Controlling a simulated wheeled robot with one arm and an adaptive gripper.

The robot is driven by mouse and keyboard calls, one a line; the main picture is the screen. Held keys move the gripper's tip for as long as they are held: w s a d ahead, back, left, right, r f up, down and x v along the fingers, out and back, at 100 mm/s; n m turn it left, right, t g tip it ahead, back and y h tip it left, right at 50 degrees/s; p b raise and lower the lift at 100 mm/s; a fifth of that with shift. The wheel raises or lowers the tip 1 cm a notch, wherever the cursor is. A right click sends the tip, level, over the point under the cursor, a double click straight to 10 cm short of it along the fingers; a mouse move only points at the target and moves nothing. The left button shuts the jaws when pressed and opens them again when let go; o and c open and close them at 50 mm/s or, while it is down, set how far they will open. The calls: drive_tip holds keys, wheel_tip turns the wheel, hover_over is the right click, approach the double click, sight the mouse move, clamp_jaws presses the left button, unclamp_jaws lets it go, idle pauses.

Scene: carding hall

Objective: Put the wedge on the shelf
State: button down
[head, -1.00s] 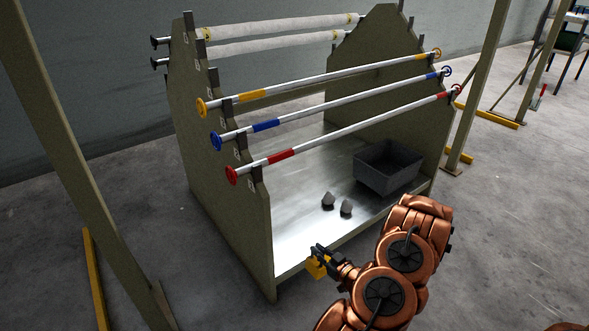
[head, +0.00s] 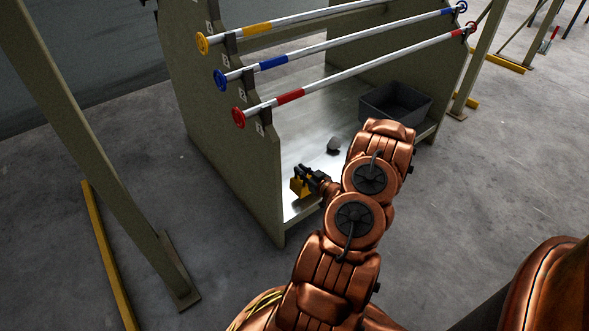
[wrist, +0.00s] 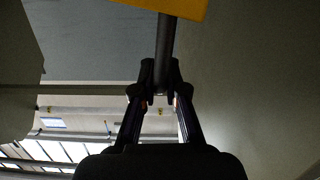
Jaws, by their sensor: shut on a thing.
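My gripper (head: 307,174) is shut on the yellow wedge (head: 299,188) near the front left end of the shelf. In the wrist view, the fingers (wrist: 160,90) close on a dark rod (wrist: 166,45) that runs to the yellow body (wrist: 170,6) of the wedge, cut off by the frame's top edge. The shelf (head: 297,150) is the shiny metal floor of the rack, between its two olive side panels. In the head view the wedge shows in front of the shelf surface; I cannot tell whether it touches it.
Bars with yellow, blue and red (head: 290,97) marks cross above. The left side panel (head: 225,130) is close to my gripper.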

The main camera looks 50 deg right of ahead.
drive_tip(key=w+d+f+b, duration=0.3)
drive_tip(key=w+f, duration=0.1)
drive_tip(key=w, duration=0.1)
drive_tip(key=shift+w+f+b, duration=0.15)
drive_tip(key=shift+w+b, duration=0.2)
drive_tip(key=shift+b, duration=0.05)
drive_tip(key=c, duration=1.2)
unclamp_jaws()
drive_tip(key=shift+d, duration=0.15)
drive_tip(key=shift+p+v, duration=2.35)
drive_tip(key=shift+v, duration=3.65)
